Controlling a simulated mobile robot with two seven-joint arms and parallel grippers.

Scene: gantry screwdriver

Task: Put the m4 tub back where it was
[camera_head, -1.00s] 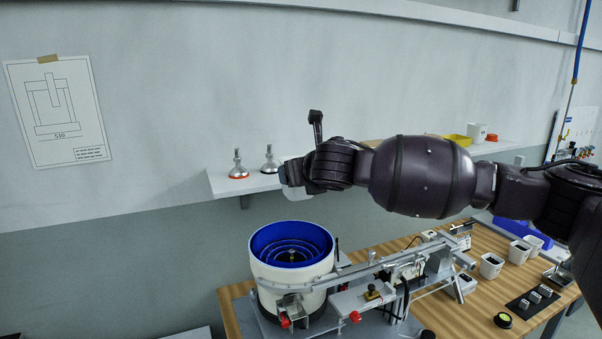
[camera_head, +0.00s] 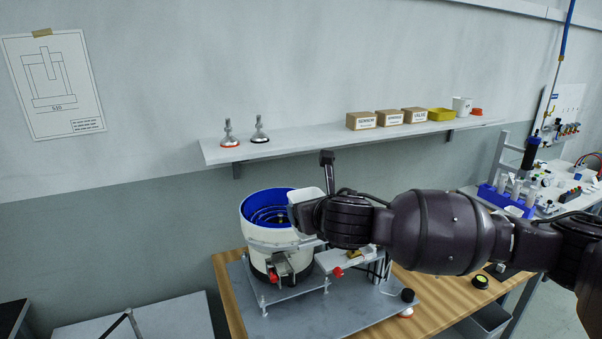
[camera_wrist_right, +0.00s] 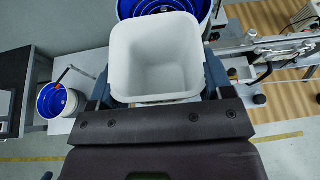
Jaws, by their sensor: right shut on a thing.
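A white, open-topped tub (camera_wrist_right: 155,62) fills the middle of the right wrist view and looks empty inside. No label on it shows. My right gripper (camera_wrist_right: 158,88) is shut on it, with a dark finger at each side. In the head view the tub (camera_head: 301,199) is partly hidden by my right gripper (camera_head: 312,208). There it appears in front of or above the right part of the blue-lined bowl feeder (camera_head: 262,222), below shelf height. Whether it touches the feeder cannot be told. My left gripper is not in view.
The wall shelf (camera_head: 300,148) carries two metal feet at left and three cardboard boxes (camera_head: 388,118), a yellow bin (camera_head: 440,114), a white cup (camera_head: 462,106) and a red item at right. Its middle is clear. My right arm hides much of the wooden bench (camera_head: 232,296).

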